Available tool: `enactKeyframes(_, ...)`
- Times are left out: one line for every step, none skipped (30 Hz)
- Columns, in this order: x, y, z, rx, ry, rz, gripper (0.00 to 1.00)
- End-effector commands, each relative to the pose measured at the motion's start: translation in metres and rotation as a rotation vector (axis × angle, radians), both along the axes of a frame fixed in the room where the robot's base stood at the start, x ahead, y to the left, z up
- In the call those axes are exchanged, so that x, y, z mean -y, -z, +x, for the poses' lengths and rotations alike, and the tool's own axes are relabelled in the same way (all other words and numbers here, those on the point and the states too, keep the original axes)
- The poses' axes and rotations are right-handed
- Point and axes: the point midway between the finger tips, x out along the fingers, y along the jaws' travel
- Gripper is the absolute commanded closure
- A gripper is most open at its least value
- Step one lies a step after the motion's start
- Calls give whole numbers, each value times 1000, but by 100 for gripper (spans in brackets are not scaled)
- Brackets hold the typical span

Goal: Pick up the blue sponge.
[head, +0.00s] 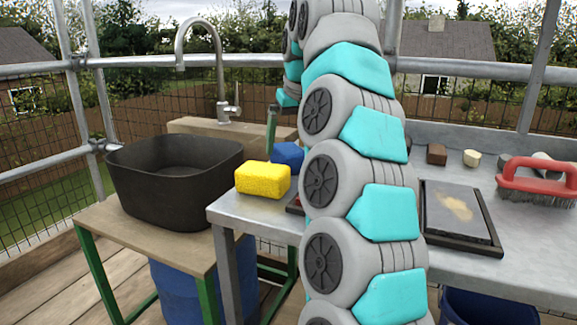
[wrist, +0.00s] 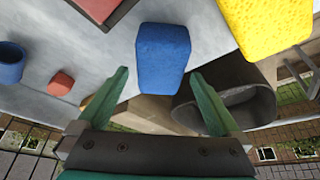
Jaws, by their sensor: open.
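The blue sponge (wrist: 163,58) lies on the grey metal table (wrist: 65,50), between and beyond my fingertips in the wrist view. In the head view the blue sponge (head: 288,154) is partly hidden by my arm, behind the yellow sponge. My gripper (wrist: 160,78) is open, with its two green fingers apart and nothing held. The fingertips seem just short of the sponge; I cannot tell the exact gap. In the head view only a green finger of my gripper (head: 271,125) shows, above the sponge.
A yellow sponge (head: 263,179) sits close beside the blue one, also in the wrist view (wrist: 265,25). A black basin (head: 175,172) and tap (head: 222,75) stand left. A framed slab (head: 459,214) and red-handled brush (head: 540,180) lie right. A blue cup (wrist: 10,62) stands nearby.

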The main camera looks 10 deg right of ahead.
Motion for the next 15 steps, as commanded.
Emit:
enactKeyframes(-2,13,2,0,-2,1,0)
enactKeyframes(-2,14,2,-2,-1,0,0)
enactKeyframes(-2,16,4,-3,-1,0,0)
enactKeyframes(-2,18,5,-3,-1,0,0)
enactKeyframes(-2,21,6,-4,-1,0,0)
enactKeyframes(-2,24,7,-4,-1,0,0)
enactKeyframes(-3,26,8,-4,-1,0,0)
enactKeyframes(-3,27,9,-3,-1,-1,0)
enactKeyframes(-3,28,10,-2,-1,-1,0)
enactKeyframes(-3,28,10,-2,-1,-1,0)
enactKeyframes(-3,28,10,-1,0,-1,0)
enactKeyframes(-3,27,10,-1,0,-1,0)
enactKeyframes(-3,27,10,-1,0,-1,0)
enactKeyframes(-2,27,10,0,0,-1,0)
enactKeyframes(-2,27,10,0,0,-1,0)
